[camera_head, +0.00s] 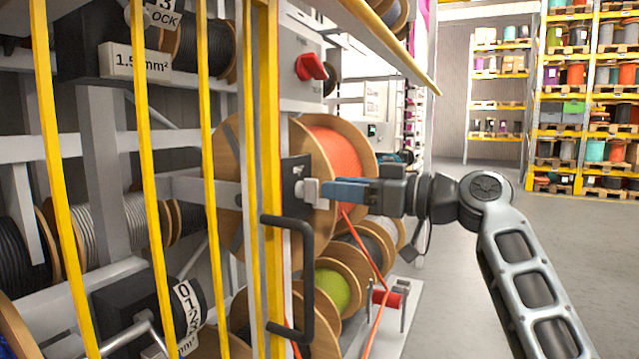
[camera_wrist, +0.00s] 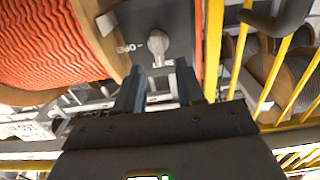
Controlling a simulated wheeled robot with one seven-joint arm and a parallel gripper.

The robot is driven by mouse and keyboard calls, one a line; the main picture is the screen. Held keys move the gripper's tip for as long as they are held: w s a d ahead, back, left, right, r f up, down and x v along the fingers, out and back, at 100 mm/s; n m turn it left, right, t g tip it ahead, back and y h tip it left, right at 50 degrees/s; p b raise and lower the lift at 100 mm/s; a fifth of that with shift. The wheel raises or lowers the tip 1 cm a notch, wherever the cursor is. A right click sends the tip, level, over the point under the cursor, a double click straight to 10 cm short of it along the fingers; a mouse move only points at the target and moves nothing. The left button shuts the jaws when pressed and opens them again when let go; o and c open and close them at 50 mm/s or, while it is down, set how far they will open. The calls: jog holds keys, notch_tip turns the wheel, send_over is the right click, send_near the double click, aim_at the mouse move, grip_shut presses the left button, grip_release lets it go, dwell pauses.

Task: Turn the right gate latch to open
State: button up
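The gate latch is a small light grey knob (camera_head: 307,190) on a dark plate (camera_head: 291,172) fixed to the yellow gate post. In the wrist view the knob (camera_wrist: 158,45) sits on its dark plate, with partly visible upside-down "OPEN" lettering to its left. My gripper (camera_head: 326,192) reaches the knob from the right in the head view. In the wrist view my gripper's two blue fingers (camera_wrist: 159,68) are apart, one on each side of the knob's near end. Gaps show beside the knob, and I cannot tell whether either finger touches it.
A black gate handle (camera_head: 308,285) stands just below the latch. Yellow gate bars (camera_head: 150,150) fill the left. Behind is a reel of orange cable (camera_head: 338,160), with a loose strand hanging down. A red switch (camera_head: 311,67) is above. Floor at the right (camera_head: 470,280) is clear.

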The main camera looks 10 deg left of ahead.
aim_at(318, 186)
jog(key=shift+p+x, duration=0.4)
jog(key=shift+x, duration=1.9)
grip_shut()
